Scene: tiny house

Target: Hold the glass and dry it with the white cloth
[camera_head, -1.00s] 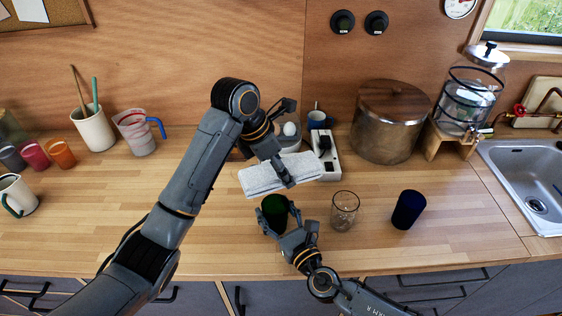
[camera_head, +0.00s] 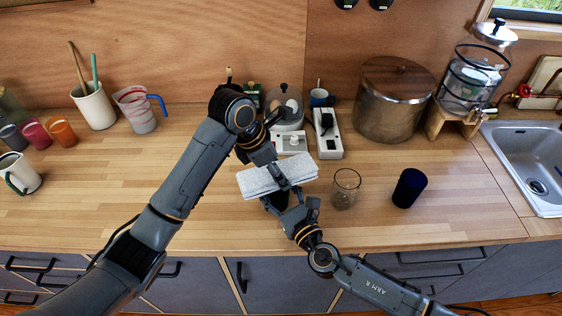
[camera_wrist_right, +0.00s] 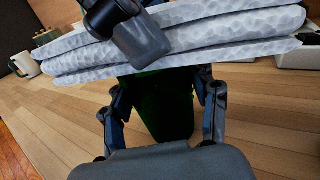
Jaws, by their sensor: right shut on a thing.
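The white folded cloth (camera_head: 258,182) is held flat by my left gripper (camera_head: 282,176), which is shut on it. The dark green glass (camera_wrist_right: 162,108) stands between the fingers of my right gripper (camera_head: 284,204), which is shut on it. In the head view the cloth hides nearly all of this glass. In the wrist view the cloth (camera_wrist_right: 90,58) lies across the top of the glass, and a left finger presses over it. I cannot tell whether the cloth touches the rim.
A white power strip (camera_head: 328,145) and a wood-lidded canister (camera_head: 392,105) are behind. The counter's left middle is clear.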

